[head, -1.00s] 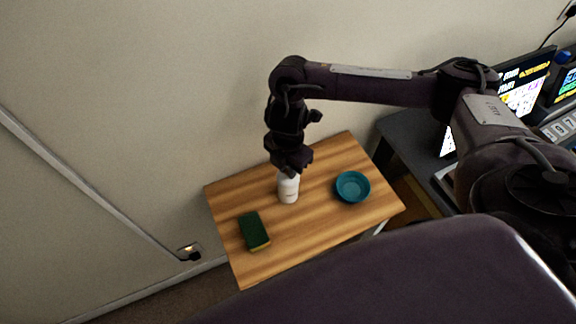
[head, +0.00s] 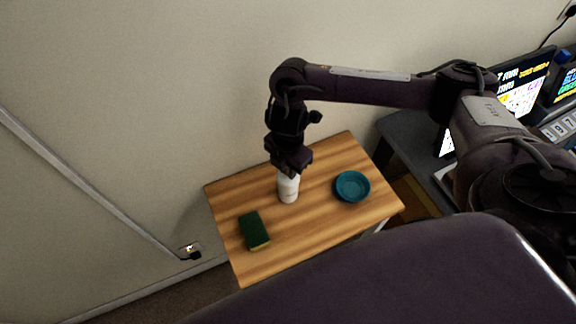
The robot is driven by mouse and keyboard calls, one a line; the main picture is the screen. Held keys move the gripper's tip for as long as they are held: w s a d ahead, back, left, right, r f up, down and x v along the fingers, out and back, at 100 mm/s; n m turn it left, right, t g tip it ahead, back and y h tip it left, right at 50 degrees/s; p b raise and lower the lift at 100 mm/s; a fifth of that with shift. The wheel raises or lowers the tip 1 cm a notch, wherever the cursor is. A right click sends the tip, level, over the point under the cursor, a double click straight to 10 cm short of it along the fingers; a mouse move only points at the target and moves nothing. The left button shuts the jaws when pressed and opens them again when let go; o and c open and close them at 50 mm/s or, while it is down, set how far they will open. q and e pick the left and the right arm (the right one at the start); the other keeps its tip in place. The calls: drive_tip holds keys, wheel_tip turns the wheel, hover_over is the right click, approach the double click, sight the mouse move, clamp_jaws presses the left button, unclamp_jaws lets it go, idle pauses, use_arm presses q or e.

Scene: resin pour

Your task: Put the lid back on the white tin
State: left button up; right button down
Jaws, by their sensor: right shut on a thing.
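The white tin (head: 288,190) stands upright on the small wooden table, near its middle. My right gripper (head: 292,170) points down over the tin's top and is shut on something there. The gripper hides the tin's top, and no lid can be made out apart from it. I cannot tell whether the fingers hold the lid or the tin itself. My left gripper does not show.
A teal bowl (head: 352,186) stands on the wooden table (head: 290,238) right of the tin. A green and yellow sponge (head: 254,231) lies at the front left. A dark desk (head: 408,138) with screens is at the right. The wall is close behind.

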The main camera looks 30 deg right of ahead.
idle(0.3)
drive_tip(key=c, duration=0.8)
unclamp_jaws()
drive_tip(key=shift+r, duration=0.15)
drive_tip(key=shift+r+p, duration=3.4)
drive_tip(key=shift+p, duration=0.05)
clamp_jaws()
